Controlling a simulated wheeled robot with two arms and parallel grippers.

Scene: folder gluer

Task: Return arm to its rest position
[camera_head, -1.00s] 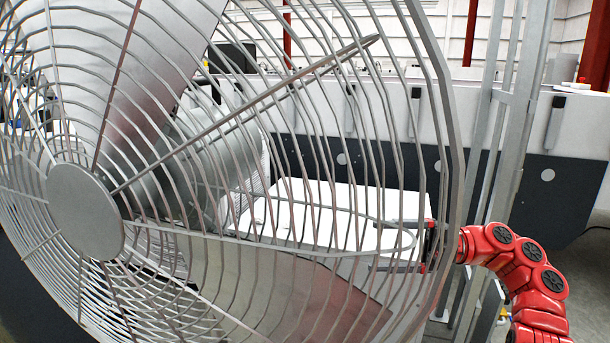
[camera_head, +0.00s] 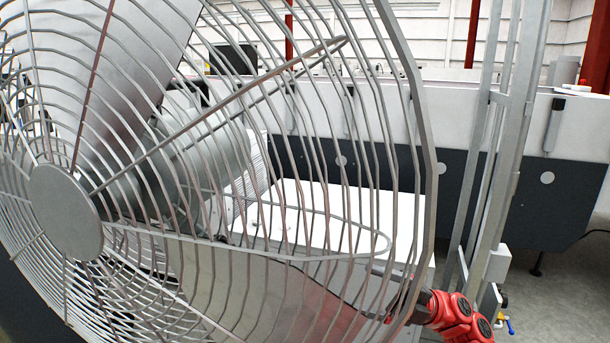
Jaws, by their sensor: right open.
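My right arm, red with black round caps, enters at the bottom right and reaches left. My right gripper (camera_head: 372,292) is at its end, low in the picture, behind the wire cage of a large metal fan (camera_head: 66,212). The bars partly cover its fingers. They stand apart with nothing seen between them, so it is open. My left gripper is not in view.
The fan's cage fills the left and middle of the view. Behind it are a white flat surface (camera_head: 322,205) and a long white and dark machine (camera_head: 470,125). A grey metal post frame (camera_head: 497,150) stands right of the fan. Floor shows at the right.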

